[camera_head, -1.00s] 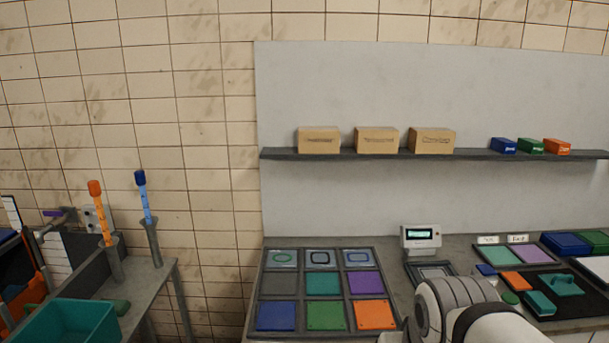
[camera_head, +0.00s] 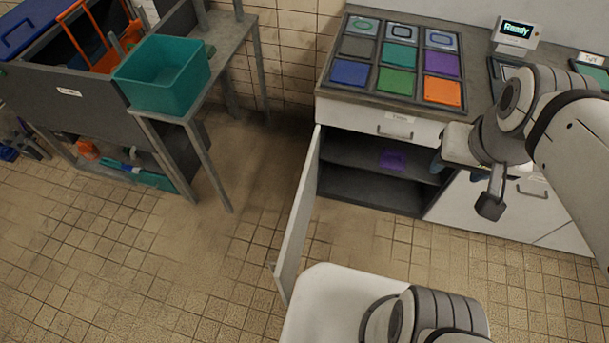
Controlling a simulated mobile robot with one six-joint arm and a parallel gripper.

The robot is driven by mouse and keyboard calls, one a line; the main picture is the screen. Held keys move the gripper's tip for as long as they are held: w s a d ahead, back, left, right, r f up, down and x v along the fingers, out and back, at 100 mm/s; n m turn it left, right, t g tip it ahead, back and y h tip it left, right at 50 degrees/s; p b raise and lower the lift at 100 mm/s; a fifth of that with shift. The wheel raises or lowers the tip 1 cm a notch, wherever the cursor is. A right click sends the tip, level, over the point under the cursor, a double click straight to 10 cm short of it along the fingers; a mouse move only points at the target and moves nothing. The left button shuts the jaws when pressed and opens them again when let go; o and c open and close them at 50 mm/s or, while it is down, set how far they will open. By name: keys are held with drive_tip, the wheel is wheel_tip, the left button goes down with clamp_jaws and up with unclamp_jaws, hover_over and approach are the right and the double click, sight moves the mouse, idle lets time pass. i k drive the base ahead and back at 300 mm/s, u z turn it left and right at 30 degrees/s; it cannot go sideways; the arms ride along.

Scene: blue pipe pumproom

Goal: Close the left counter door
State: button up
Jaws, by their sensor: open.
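The left counter door (camera_head: 297,225) stands wide open, swung out from the left edge of the counter toward me. I see it nearly edge-on, with a small handle (camera_head: 273,267) near its free edge on the left side. The open cabinet (camera_head: 370,192) shows dark shelves with a purple item (camera_head: 392,160) inside. My gripper (camera_head: 464,184) is open in front of the counter, to the right of the door and apart from it. Its fingers are partly hidden by my wrist.
A closed drawer (camera_head: 385,124) is above the opening. A white door (camera_head: 485,207) beside it is closed. A grey bench (camera_head: 225,38) with a teal bin (camera_head: 165,75) stands to the left. The tiled floor (camera_head: 180,270) left of the door is clear.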

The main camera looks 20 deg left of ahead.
sight(284, 273)
drive_tip(key=u, duration=0.15)
drive_tip(key=k, duration=0.25)
drive_tip(key=z, duration=2.15)
drive_tip(key=k, duration=2.25)
drive_tip(key=u, duration=1.45)
drive_tip(key=i, duration=1)
drive_tip(key=u, duration=0.05)
